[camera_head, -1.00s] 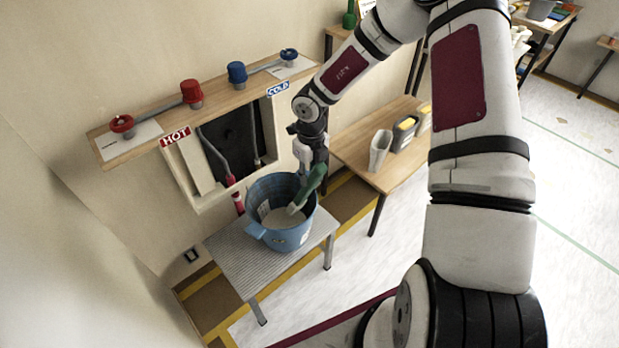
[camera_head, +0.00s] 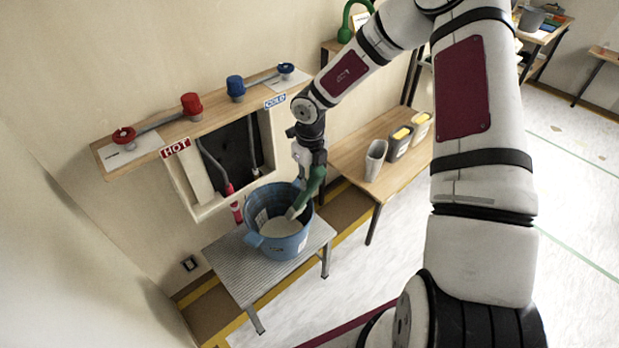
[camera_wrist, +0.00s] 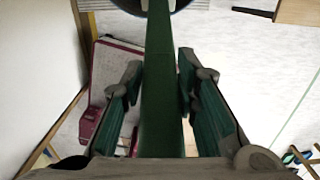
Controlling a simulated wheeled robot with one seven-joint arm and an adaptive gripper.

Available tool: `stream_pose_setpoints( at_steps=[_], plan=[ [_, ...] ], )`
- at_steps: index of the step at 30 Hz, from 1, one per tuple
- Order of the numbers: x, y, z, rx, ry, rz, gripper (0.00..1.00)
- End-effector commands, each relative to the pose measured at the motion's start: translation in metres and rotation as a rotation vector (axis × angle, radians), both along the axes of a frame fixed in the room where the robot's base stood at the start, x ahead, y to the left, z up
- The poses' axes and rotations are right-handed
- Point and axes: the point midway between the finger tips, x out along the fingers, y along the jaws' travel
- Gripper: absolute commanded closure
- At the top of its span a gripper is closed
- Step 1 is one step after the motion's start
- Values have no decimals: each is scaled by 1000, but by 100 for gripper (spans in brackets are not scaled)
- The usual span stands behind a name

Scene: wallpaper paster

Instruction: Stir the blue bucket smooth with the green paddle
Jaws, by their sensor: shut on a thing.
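The blue bucket (camera_head: 283,243) stands upright on a low ribbed stand, with pale material inside it. My gripper (camera_head: 314,166) is above the bucket's right side, shut on the green paddle (camera_head: 308,192). The paddle slants down to the left, and its lower end is inside the bucket at the pale contents. In the wrist view the green paddle (camera_wrist: 160,85) runs between the two fingers of my gripper (camera_wrist: 160,95) toward the bucket rim (camera_wrist: 190,5) at the top edge. Most of the contents are hidden there.
The ribbed stand (camera_head: 238,272) is close to the wall. A wooden shelf (camera_head: 150,142) with red and blue taps is above it. A wooden table (camera_head: 352,152) with a grey cup (camera_head: 375,160) and yellow-topped containers (camera_head: 398,143) stands to the right. Open floor lies farther right.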

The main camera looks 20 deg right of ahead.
Motion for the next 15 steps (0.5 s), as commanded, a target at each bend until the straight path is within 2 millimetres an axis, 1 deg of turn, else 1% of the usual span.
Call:
stream_pose_setpoints(
  at_steps=[5, 15],
  plan=[
    [0, 0, 4, -1, -1, 0, 100],
    [-1, 0, 34, 0, -2, 0, 100]
  ],
)
